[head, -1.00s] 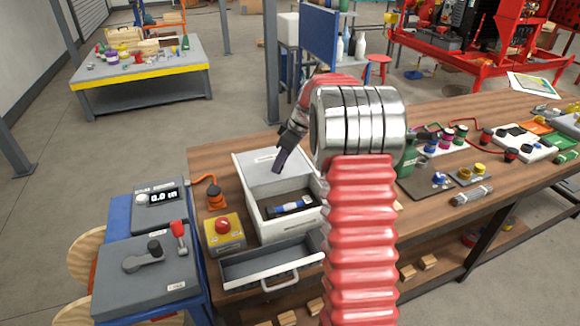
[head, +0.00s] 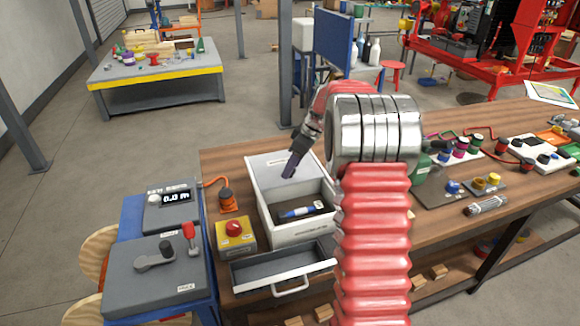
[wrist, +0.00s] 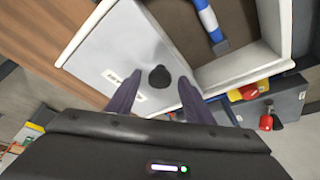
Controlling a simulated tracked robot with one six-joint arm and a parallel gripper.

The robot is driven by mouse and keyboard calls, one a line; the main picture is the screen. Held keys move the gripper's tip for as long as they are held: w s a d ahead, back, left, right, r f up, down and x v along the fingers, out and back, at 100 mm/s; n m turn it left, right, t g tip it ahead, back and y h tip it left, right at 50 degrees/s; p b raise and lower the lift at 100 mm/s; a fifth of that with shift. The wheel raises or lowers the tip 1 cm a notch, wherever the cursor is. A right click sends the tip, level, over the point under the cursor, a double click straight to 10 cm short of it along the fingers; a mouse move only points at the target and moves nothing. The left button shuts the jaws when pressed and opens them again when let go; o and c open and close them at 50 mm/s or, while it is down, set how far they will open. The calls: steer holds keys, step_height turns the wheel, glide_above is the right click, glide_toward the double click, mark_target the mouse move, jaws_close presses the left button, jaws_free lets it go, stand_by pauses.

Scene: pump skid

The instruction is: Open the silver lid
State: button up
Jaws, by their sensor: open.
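The silver lid (head: 270,165) is a flat grey panel with a small label over the rear part of a white box (head: 300,236). The front part of the box is uncovered. In the wrist view, the lid (wrist: 110,60) has a dark round knob (wrist: 159,77). My gripper (head: 290,172) is over the lid in the head view. In the wrist view, my gripper (wrist: 157,88) is open, with one finger on each side of the knob. I cannot tell whether the fingers touch it.
A blue and white tool (head: 301,212) lies in the box's uncovered part. A pulled-out drawer (head: 290,290) is in front. A red button box (head: 234,237) and an orange-black device (head: 227,201) stand close left. A control panel (head: 158,270) stands further left.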

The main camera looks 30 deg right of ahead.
steer(key=v, duration=1.3)
steer(key=shift+s+r, duration=0.2)
steer(key=shift+r, duration=0.15)
